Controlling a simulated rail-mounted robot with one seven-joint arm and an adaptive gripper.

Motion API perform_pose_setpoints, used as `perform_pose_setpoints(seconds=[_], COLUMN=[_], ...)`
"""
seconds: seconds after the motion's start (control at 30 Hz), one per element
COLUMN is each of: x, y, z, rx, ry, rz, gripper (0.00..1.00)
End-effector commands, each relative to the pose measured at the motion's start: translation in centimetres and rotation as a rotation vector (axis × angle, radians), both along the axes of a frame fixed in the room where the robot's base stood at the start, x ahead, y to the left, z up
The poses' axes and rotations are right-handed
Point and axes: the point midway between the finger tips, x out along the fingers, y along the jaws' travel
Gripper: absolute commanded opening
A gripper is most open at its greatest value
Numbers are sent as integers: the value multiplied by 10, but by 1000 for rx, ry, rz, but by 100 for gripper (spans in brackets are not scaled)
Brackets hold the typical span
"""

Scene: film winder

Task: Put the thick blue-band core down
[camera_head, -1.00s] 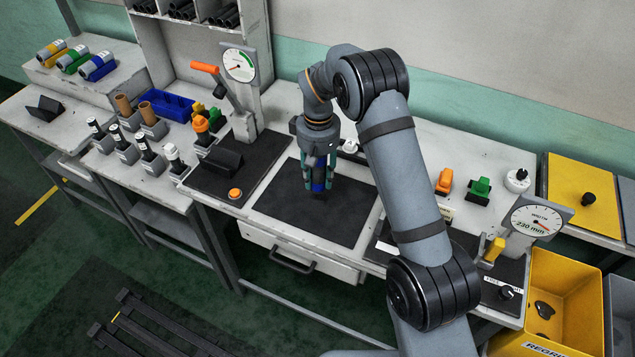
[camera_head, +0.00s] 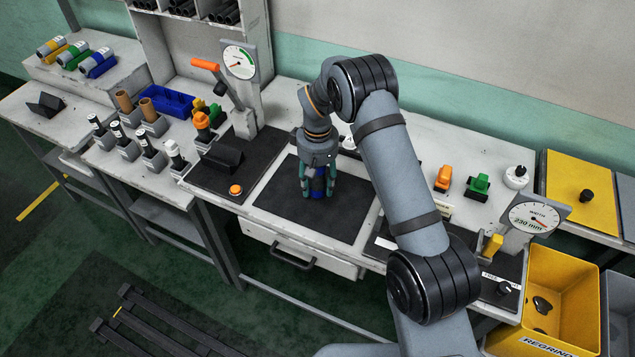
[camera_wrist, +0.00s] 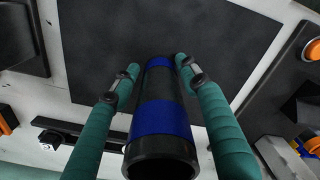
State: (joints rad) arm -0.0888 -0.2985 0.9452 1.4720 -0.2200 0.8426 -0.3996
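The thick blue-band core (camera_head: 319,184) is a dark tube with blue bands. It stands upright on the black mat (camera_head: 275,200) in the middle of the bench. In the wrist view the core (camera_wrist: 160,118) runs away from me, its dark near end closest and its far end at the mat. My gripper (camera_head: 319,192) points down around the core, with one green finger on each side. The wrist view shows thin gaps between the fingertips (camera_wrist: 155,72) and the core, so my gripper looks open. The core's exact contact with the mat is partly hidden.
A lever press with a dial (camera_head: 239,62) and an orange button (camera_head: 235,190) are to the left. Orange (camera_head: 443,179) and green (camera_head: 478,185) blocks and a 230 mm gauge (camera_head: 535,219) are to the right. A yellow bin (camera_head: 565,285) stands at the far right. The mat around the core is clear.

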Motion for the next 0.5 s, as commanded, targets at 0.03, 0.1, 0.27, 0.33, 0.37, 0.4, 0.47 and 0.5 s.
perform_pose_setpoints(seconds=[0.03, 0.1, 0.27, 0.33, 0.37, 0.4, 0.47, 0.5], x=[0, 0, 0, 0, 0, 0, 0, 1], y=[0, 0, 0, 0, 0, 0, 0, 0], z=[0, 0, 0, 0, 1, 2, 6, 8], rx=[0, 0, 0, 0, 0, 0, 0, 1], ry=[0, 0, 0, 0, 0, 0, 0, -2], rz=[0, 0, 0, 0, 0, 0, 0, 0], gripper=[49, 53, 53, 53, 53, 53, 53, 53])
